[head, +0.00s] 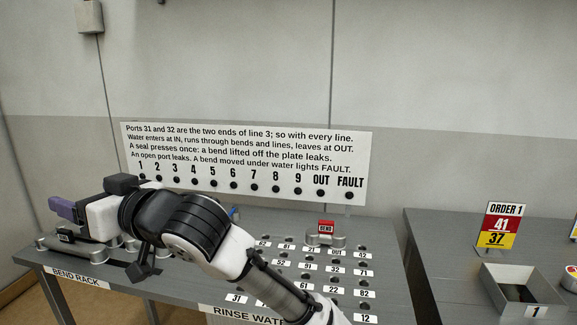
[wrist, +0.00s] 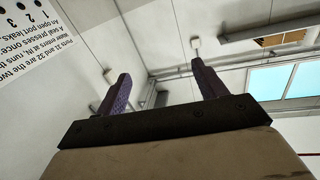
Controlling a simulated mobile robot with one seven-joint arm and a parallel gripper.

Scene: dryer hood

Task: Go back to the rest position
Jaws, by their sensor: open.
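My gripper (head: 62,208) is at the left of the head view, raised above the bend rack end of the grey table and pointing left. In the wrist view its two purple fingers (wrist: 160,92) stand wide apart with nothing between them. Behind the fingers are the wall, ceiling and a window. My arm crosses the front of the table and hides part of the port plate and rack.
The bend rack (head: 80,278) holds metal bends at the table's left. A red-topped bend (head: 326,228) sits among the numbered ports. The instruction sign (head: 250,160) stands behind. A second table at right bears an order card (head: 499,225) and an open tray (head: 520,290).

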